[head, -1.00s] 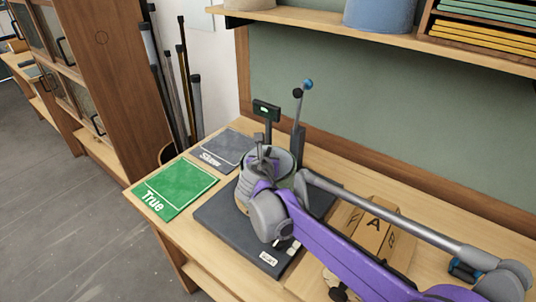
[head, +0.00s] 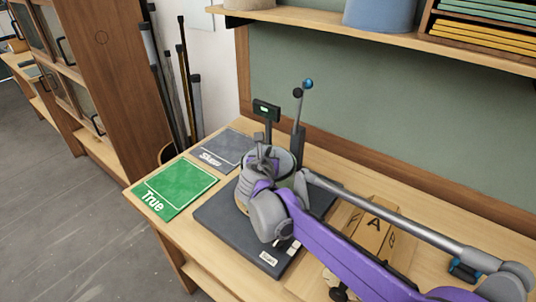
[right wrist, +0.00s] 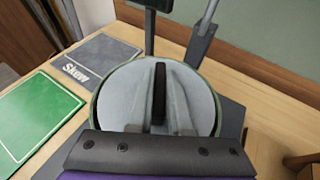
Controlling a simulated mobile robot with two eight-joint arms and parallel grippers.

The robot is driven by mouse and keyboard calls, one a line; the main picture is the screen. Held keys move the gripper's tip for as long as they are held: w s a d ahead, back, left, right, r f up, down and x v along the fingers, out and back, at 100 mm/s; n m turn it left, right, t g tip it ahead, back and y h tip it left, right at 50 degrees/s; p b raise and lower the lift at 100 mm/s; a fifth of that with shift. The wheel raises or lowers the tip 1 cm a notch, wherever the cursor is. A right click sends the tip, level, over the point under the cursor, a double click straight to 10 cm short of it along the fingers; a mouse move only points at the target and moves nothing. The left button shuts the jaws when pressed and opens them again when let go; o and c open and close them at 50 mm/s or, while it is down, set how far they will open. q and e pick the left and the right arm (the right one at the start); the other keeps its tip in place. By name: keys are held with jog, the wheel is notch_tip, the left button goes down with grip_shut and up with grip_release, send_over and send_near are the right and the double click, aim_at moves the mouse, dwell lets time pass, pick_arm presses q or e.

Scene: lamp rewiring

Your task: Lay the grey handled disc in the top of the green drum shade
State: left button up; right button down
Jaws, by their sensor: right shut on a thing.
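The grey disc (right wrist: 122,92) fills most of the round opening of the green drum shade in the right wrist view. The shade's green rim (right wrist: 97,108) shows around it. In the head view the shade (head: 287,162) stands on a dark flat base (head: 212,220), partly hidden by my right arm. My right gripper (right wrist: 160,105) is shut on the disc's dark upright handle (right wrist: 160,80), over the middle of the disc; it also shows in the head view (head: 262,150). I cannot tell whether the disc rests on anything inside the rim. My left gripper is not in view.
A green mat marked True (head: 172,190) and a grey mat marked Skew (head: 224,150) lie left of the base. A small display post (head: 266,110) and a lever with a blue knob (head: 299,130) stand behind.

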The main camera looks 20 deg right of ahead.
jog(key=shift+f, duration=0.15)
jog(key=c, duration=0.8)
grip_release()
jog(key=shift+o, duration=0.2)
jog(key=v, duration=1)
jog(key=shift+s+a+r, duration=0.15)
jog(key=shift+s+r, duration=0.05)
jog(key=shift+s, duration=0.1)
jog(key=shift+f, duration=0.1)
